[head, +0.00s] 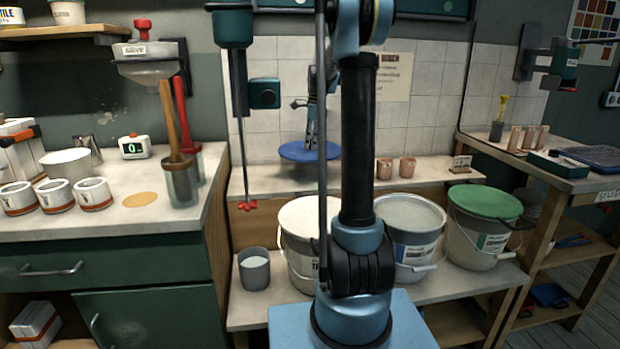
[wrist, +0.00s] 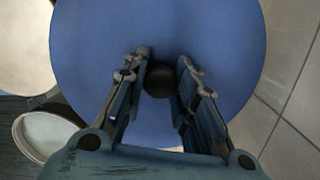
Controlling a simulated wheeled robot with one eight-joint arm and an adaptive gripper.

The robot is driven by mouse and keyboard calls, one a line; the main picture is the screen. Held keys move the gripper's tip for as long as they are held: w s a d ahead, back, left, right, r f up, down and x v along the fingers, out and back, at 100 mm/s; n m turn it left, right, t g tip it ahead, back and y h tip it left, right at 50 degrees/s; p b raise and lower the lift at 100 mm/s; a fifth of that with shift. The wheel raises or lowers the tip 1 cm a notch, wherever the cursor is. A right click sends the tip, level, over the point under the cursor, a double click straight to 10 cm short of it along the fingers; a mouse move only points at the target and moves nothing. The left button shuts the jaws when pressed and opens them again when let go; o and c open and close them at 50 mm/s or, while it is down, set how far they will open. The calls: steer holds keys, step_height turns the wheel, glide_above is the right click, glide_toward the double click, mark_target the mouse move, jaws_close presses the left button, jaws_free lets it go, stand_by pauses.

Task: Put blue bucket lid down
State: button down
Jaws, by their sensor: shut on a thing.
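The blue bucket lid (head: 309,151) is a round flat disc with a dark knob. It shows at the back ledge (head: 262,180), in front of the white tiles, and looks about level. Whether it touches the ledge I cannot tell. My gripper (head: 311,140) is above the lid, its fingers closed around the knob. In the wrist view the lid (wrist: 215,45) fills the middle and my gripper (wrist: 160,82) has the dark knob between its fingertips. An open bucket (head: 408,212) with pale grey contents stands right of my arm on the low bench.
A bucket with a cream lid (head: 299,217) and one with a green lid (head: 485,203) stand on the bench. A grey cup (head: 254,269) is at the left. Two pinkish cups (head: 384,168) stand on the ledge right of the blue lid. A red-tipped mixer (head: 246,204) hangs nearby.

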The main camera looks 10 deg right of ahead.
steer(key=shift+a, duration=0.1)
steer(key=shift+f, duration=5)
steer(key=c, duration=1.3)
jaws_free()
steer(key=r, duration=0.4)
steer(key=d+r, duration=0.1)
steer(key=r, duration=0.7)
steer(key=shift+s+d, duration=0.15)
